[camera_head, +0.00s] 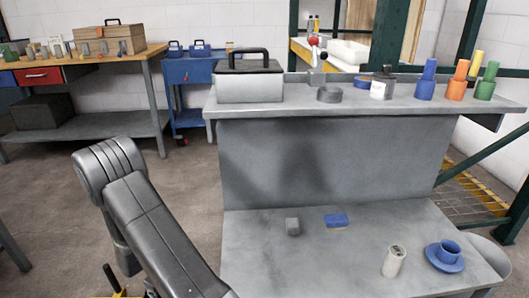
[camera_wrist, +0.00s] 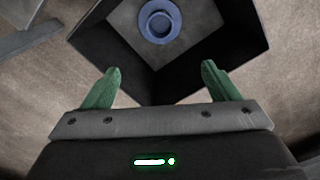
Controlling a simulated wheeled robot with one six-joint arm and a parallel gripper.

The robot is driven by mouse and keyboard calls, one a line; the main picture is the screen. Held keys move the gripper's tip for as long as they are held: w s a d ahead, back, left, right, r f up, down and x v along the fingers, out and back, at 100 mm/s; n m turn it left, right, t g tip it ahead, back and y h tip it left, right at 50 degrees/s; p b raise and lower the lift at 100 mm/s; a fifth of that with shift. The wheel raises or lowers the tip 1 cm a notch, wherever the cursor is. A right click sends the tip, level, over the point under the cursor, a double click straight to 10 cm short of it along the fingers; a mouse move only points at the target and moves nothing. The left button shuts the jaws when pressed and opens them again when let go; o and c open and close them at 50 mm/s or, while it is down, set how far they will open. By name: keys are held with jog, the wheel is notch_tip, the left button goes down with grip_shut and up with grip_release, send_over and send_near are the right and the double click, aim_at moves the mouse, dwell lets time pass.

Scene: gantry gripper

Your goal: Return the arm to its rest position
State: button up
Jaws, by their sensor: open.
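My gripper (camera_wrist: 160,68) shows in the wrist view with its two green fingers spread wide and nothing between them. Beyond the fingertips is a dark, square, open-topped container (camera_wrist: 115,62) with a round blue piece (camera_wrist: 158,22) inside it, apart from the fingers. In the head view my dark grey arm (camera_head: 150,225) is bent at the lower left, to the left of the grey workbench. My gripper itself cannot be made out in the head view.
The lower bench surface (camera_head: 330,265) holds a grey block (camera_head: 292,227), a blue block (camera_head: 337,220), a pale cylinder (camera_head: 393,262) and a blue flanged piece (camera_head: 444,256). The raised shelf holds a toolbox (camera_head: 249,87) and several coloured pieces. Open floor lies left of the bench.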

notch_tip(320, 180, down, 7)
jog(key=b, duration=0.2)
notch_tip(320, 180, up, 4)
jog(key=shift+r+p, duration=0.2)
jog(key=shift+p, duration=0.95)
jog(key=shift+f, duration=0.1)
